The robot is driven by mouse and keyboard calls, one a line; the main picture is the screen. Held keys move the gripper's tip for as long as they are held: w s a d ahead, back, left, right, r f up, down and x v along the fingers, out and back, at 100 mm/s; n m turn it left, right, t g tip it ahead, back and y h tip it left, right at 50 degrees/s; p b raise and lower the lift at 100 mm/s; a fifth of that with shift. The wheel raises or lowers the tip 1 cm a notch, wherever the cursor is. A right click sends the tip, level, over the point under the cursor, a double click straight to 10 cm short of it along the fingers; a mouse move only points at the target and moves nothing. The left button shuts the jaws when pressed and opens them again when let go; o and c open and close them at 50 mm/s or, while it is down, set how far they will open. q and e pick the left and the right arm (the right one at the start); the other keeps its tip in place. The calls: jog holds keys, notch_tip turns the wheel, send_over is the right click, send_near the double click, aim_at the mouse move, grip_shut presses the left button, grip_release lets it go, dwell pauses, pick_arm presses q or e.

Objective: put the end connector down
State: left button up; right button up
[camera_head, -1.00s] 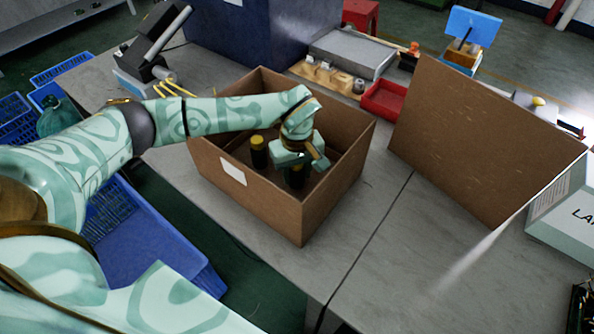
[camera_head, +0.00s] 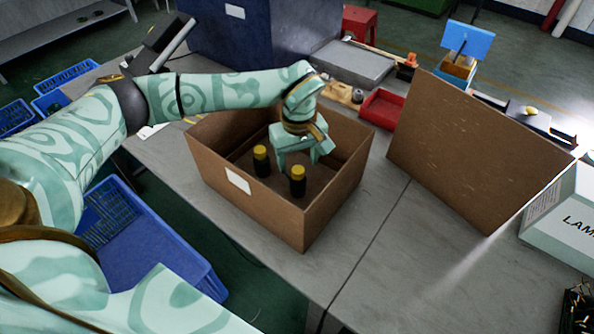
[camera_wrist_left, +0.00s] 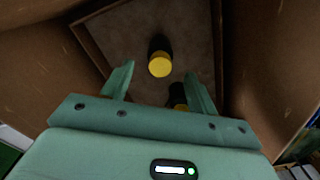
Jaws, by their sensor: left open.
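Two black end connectors with yellow tops stand upright on the floor of an open cardboard box (camera_head: 235,205). The left one (camera_head: 261,162) is near the box's left side, and the front one (camera_head: 298,182) stands to its right and nearer the camera. My left gripper (camera_head: 298,166) is open and empty, above and behind the front connector and apart from it. In the left wrist view, one connector (camera_wrist_left: 160,62) lies beyond the open fingers (camera_wrist_left: 160,88). The other (camera_wrist_left: 178,95) is partly hidden by a finger and the gripper body. My right gripper is not in view.
The box walls stand close around my left gripper. A brown board (camera_head: 480,150) leans to the right, with a white carton (camera_head: 565,225) beside it. A red tray (camera_head: 382,108) lies behind the box.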

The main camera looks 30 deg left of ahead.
pick_arm(q)
notch_tip(320, 180, up, 4)
jog(key=shift+r+p, duration=0.1)
jog(key=shift+p, duration=0.3)
